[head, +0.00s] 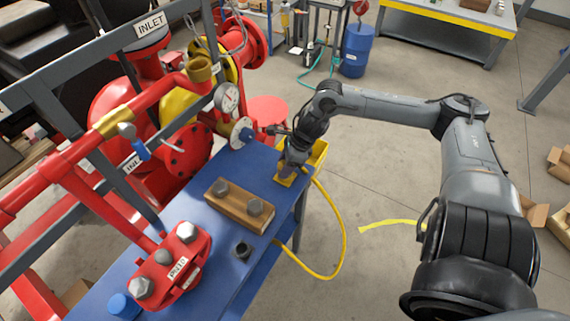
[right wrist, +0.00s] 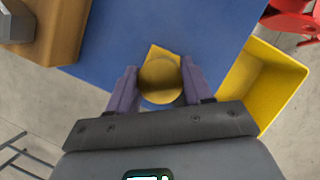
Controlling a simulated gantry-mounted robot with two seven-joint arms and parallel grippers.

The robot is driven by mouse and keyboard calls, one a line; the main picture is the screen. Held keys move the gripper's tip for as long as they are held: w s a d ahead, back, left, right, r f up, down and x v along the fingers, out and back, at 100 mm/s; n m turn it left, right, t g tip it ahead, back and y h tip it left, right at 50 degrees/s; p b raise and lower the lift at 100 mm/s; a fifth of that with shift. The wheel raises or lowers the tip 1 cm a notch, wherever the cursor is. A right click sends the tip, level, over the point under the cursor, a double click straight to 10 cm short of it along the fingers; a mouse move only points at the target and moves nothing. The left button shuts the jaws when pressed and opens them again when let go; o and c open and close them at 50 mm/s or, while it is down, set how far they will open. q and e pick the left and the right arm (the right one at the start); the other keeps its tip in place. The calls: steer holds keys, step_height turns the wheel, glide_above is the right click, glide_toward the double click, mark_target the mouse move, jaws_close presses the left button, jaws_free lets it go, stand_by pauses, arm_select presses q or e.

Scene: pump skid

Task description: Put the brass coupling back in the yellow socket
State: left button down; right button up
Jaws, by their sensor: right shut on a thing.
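The brass coupling (right wrist: 160,80) shows in the right wrist view as a round, dull gold piece between the two purple fingers of my right gripper (right wrist: 160,90), which is shut on it. A yellow, square-cornered piece, likely the yellow socket (right wrist: 155,52), shows behind the coupling on the blue bench. The coupling covers most of it, so I cannot tell whether the coupling is in it or above it. In the head view, my right gripper (head: 289,170) is low over the bench's right end, and the arm hides the coupling. My left gripper is not in view.
A yellow bin (right wrist: 265,85) is at the bench edge, right of the gripper. A wooden block (head: 238,205) with bolts lies on the blue bench (head: 205,262). Red piping with a gauge (head: 227,98) stands to the left. A yellow hose (head: 335,215) hangs off the edge.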

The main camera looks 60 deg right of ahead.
steer(key=o, duration=1.1)
steer(key=shift+o, duration=0.8)
steer(key=shift+r, duration=0.1)
steer(key=shift+s+d+r+p, duration=0.1)
steer(key=shift+s+r+p, duration=0.15)
steer(key=shift+r+p, duration=0.3)
steer(key=p+v, duration=0.3)
steer(key=v, duration=0.6)
steer(key=shift+r, duration=0.2)
steer(key=shift+d, duration=0.1)
